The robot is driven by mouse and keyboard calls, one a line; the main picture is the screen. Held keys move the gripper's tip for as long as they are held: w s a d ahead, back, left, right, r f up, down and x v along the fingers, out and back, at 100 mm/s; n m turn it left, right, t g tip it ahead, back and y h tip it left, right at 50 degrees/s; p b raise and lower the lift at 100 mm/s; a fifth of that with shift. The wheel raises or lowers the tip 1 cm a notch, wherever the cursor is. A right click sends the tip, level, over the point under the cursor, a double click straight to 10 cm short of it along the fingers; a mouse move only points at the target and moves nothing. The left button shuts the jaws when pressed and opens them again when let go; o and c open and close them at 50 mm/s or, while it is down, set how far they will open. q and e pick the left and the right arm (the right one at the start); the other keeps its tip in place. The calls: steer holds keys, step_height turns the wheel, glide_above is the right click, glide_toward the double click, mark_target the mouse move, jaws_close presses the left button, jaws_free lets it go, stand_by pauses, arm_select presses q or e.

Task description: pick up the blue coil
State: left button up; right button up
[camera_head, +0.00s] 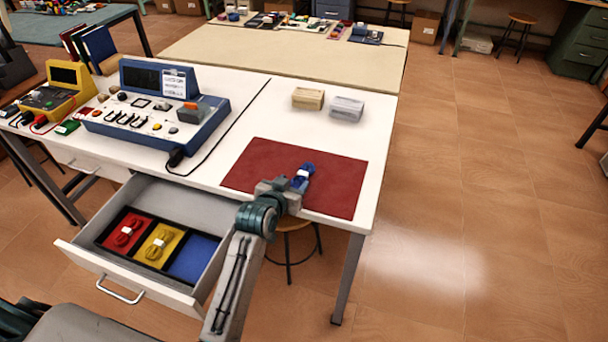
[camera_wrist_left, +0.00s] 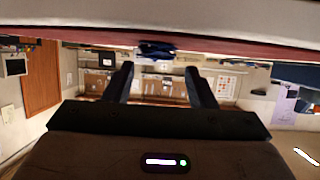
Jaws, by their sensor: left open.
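The blue coil (camera_head: 305,172), with a white band round it, lies on the dark red mat (camera_head: 262,163) on the white table. In the left wrist view, which appears upside down, the coil (camera_wrist_left: 156,49) is a dark blue shape at the mat's edge, ahead of and roughly centred between the fingers. My left gripper (camera_head: 290,184) is at the coil's near side, low over the mat. In the wrist view its two fingers (camera_wrist_left: 160,82) are apart with nothing between them. The head view does not show clearly whether they touch the coil. My right gripper is not in view.
An open drawer (camera_head: 75,252) below the table has a red coil (camera_head: 127,231), a yellow coil (camera_head: 160,243) and an empty blue compartment (camera_head: 193,262). A blue instrument (camera_head: 200,133) stands at the left. Two small boxes (camera_head: 308,99) (camera_head: 347,108) stand behind the mat.

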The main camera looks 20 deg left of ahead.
mark_target(301, 176)
arm_select(q)
steer(key=x, duration=0.2)
steer(key=p+x, duration=0.1)
steer(key=x, duration=0.2)
steer(key=shift+d, duration=0.25)
steer(key=shift+r, duration=0.1)
steer(key=shift+s, duration=0.1)
steer(key=shift+c, duration=0.2)
steer(key=c, duration=0.7)
steer(key=shift+o, duration=0.2)
steer(key=shift+r, duration=0.1)
